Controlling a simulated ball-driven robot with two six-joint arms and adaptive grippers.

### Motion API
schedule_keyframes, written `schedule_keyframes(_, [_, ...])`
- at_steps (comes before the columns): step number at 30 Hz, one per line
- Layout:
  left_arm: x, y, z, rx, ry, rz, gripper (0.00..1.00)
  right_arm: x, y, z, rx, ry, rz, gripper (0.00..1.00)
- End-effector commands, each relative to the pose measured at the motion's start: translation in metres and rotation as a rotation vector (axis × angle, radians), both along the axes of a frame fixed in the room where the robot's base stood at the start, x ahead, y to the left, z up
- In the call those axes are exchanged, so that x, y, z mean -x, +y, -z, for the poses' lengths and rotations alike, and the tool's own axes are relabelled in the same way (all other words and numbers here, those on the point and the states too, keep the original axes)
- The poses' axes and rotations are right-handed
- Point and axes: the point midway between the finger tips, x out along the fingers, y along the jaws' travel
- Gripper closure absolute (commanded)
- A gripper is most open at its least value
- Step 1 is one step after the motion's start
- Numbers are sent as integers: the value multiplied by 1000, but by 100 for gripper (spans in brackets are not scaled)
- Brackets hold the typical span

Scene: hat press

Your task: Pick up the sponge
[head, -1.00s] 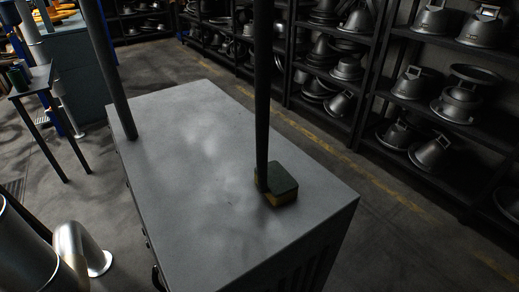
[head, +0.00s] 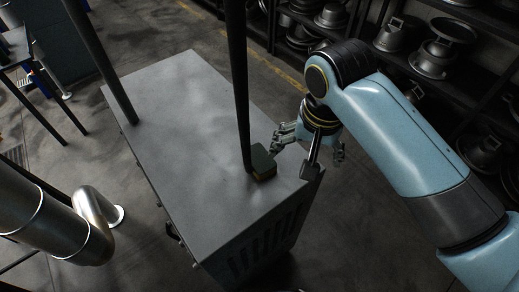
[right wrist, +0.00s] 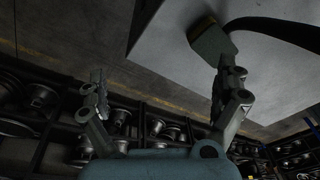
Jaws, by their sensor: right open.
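The sponge (head: 263,163), a small block with a dark green top and a yellowish lower layer, lies on the grey cabinet top (head: 190,130) near its right edge, beside the foot of a dark post. In the right wrist view the sponge (right wrist: 209,40) shows at the upper right, beyond one fingertip. My right gripper (head: 309,152) is open and empty at the cabinet's right edge, with one finger close to the sponge and the other out past the edge. Its two spread fingers also show in the right wrist view (right wrist: 161,82). I cannot tell whether the near finger touches the sponge.
A dark post (head: 238,80) rises right beside the sponge, and a second post (head: 98,60) stands at the cabinet's far left. Shelves with metal hat forms (head: 433,55) line the right side. A shiny metal pipe (head: 93,213) stands at lower left. The cabinet top is otherwise clear.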

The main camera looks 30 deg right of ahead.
Motion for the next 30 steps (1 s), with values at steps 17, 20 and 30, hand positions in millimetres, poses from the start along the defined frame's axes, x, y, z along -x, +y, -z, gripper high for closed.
schedule_keyframes(17, [-2,0,-4,0,-2,0,60,-94,48,23,-109,129,759,0])
schedule_keyframes(20, [-1,-1,-3,1,-2,0,60,-94,48,40,-110,127,759,0])
schedule_keyframes(30, [-2,-2,-3,2,-2,-1,60,-97,48,75,-110,126,756,0])
